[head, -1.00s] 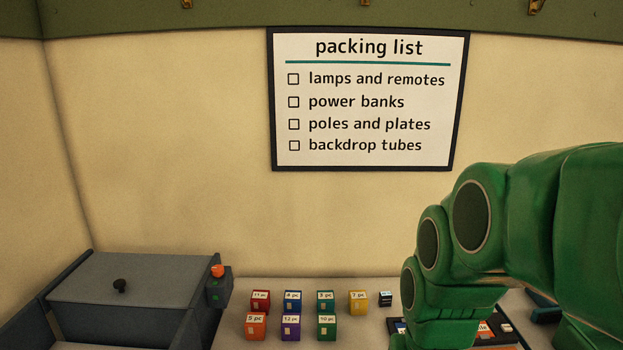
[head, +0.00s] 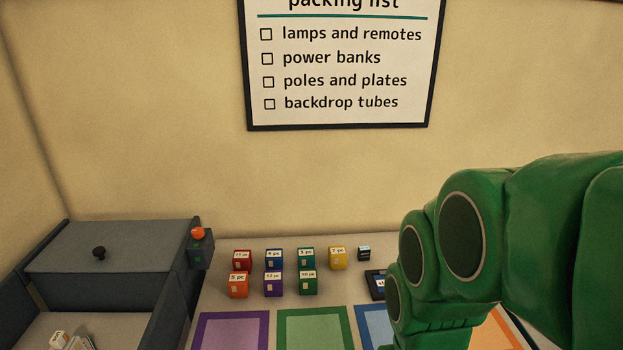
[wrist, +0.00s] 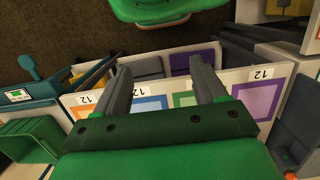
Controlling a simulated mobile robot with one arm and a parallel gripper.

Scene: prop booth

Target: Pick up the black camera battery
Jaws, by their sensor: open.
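A small black block with a pale label (head: 364,253), which looks like the camera battery, stands on the table at the right end of the row of coloured boxes in the head view. I cannot make it out in the wrist view. My gripper (wrist: 160,68) is open and empty in the wrist view, its two grey fingers spread wide, with the table's front edge beyond them. In the head view my green arm fills the right side and hides the fingers and part of the table. The gripper is apart from the block.
Several coloured boxes, such as the yellow one (head: 338,258), stand left of the black block. A dark flat tray (head: 375,284) lies just in front, partly hidden. Coloured mats, such as the green one (head: 314,345), lie nearer. A grey lidded bin (head: 112,252) is at left.

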